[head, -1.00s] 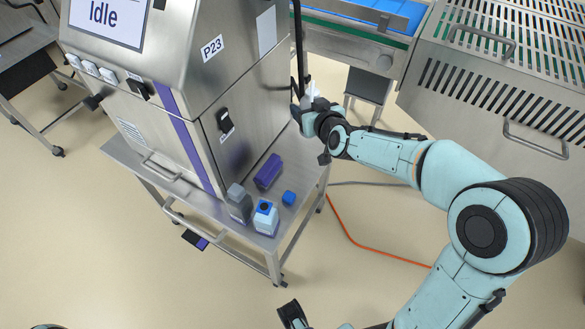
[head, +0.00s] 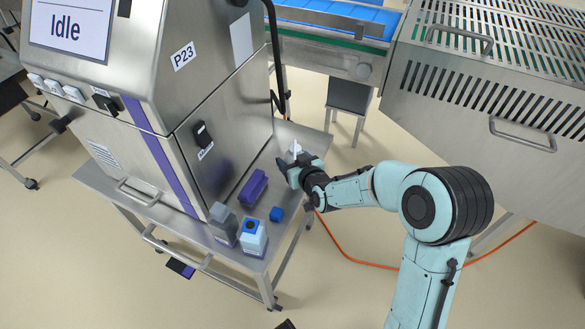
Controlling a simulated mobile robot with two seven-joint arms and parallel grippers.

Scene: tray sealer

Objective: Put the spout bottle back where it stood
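The spout bottle (head: 295,147) shows as a small whitish pointed top at the far right end of the steel cart top (head: 288,132). My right gripper (head: 291,163) is around it, with a dark finger on its left side, and appears shut on it. The gripper hides the lower part of the bottle, so I cannot tell whether its base touches the cart top. A small dark piece (head: 286,325) at the bottom edge may be part of my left gripper; its fingers cannot be made out.
The sealer housing (head: 225,140) rises close on the left. An orange hose (head: 345,254) lies on the floor.

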